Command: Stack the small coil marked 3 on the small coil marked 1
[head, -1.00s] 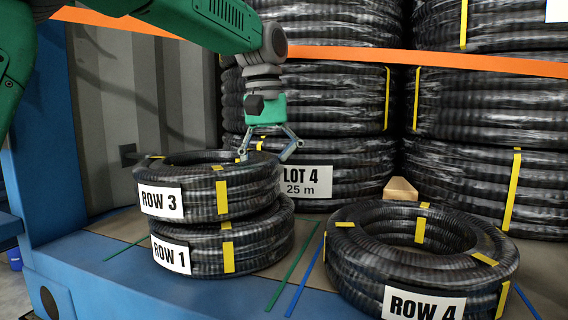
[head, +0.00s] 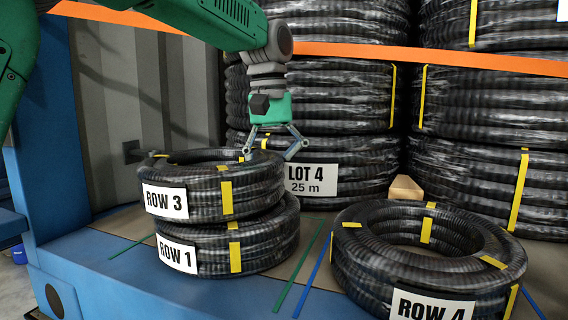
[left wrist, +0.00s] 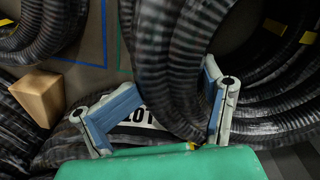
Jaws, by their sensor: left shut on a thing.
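The small coil marked ROW 3 (head: 255,187) is black ribbed hose with yellow bands and lies on the small coil marked ROW 1 (head: 272,240). The upper coil is set slightly left of the lower one, and it looks roughly level. My left gripper (head: 271,152) comes down from above onto the back right of the upper coil's ring. In the left wrist view its two fingers (left wrist: 158,125) straddle the hose of the coil marked ROW 3 (left wrist: 172,55), shut on it. The fingertips are partly hidden by the hose. My right gripper is not in view.
A coil marked ROW 4 (head: 385,255) lies to the right. Tall stacks of large coils, one marked LOT 4 (head: 350,165), stand close behind. A wooden wedge (head: 405,188) sits between them. An orange strap (head: 430,58) crosses the back. Green and blue lines mark the floor.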

